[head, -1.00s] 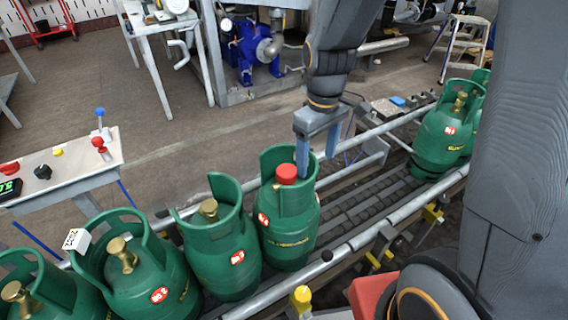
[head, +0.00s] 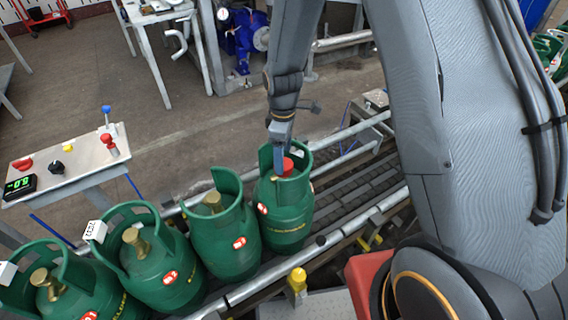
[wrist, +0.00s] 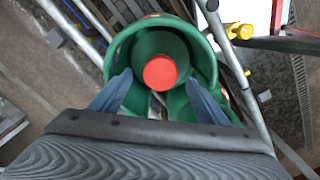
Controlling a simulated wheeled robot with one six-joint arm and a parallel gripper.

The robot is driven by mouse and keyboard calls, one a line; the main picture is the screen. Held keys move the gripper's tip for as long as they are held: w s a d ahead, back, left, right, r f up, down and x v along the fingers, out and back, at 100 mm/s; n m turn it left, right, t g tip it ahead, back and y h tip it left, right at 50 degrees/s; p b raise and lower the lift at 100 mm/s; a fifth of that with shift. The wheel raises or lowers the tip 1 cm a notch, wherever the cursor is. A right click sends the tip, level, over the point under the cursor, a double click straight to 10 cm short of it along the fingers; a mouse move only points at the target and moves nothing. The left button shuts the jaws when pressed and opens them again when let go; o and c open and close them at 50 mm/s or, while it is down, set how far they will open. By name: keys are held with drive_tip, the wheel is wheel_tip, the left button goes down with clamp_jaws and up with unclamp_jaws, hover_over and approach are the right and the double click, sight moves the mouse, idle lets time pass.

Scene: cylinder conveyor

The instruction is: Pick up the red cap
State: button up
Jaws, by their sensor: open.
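The red cap (head: 287,166) sits on top of a green gas cylinder (head: 287,215), inside its collar. In the wrist view the cap (wrist: 160,72) is a round red disc inside the green collar (wrist: 114,50). My gripper (head: 280,172) points down at the collar beside the cap. In the wrist view its two blue-grey fingers (wrist: 158,88) are spread wide, one at each side below the cap, with nothing between them. The fingers and the cap look apart; the fingers' height against the cap is hard to tell.
Several green cylinders with brass valves (head: 213,203) and no red cap stand at left on the conveyor. Metal rails (head: 370,222) run along it. A control panel (head: 65,160) with buttons stands at left. The roller belt (head: 345,185) right of the capped cylinder is clear.

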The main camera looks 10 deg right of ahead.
sight(288, 163)
drive_tip(key=shift+f+p, duration=0.3)
drive_tip(key=shift+f, duration=1.05)
drive_tip(key=c, duration=1.1)
drive_tip(key=shift+r, duration=0.15)
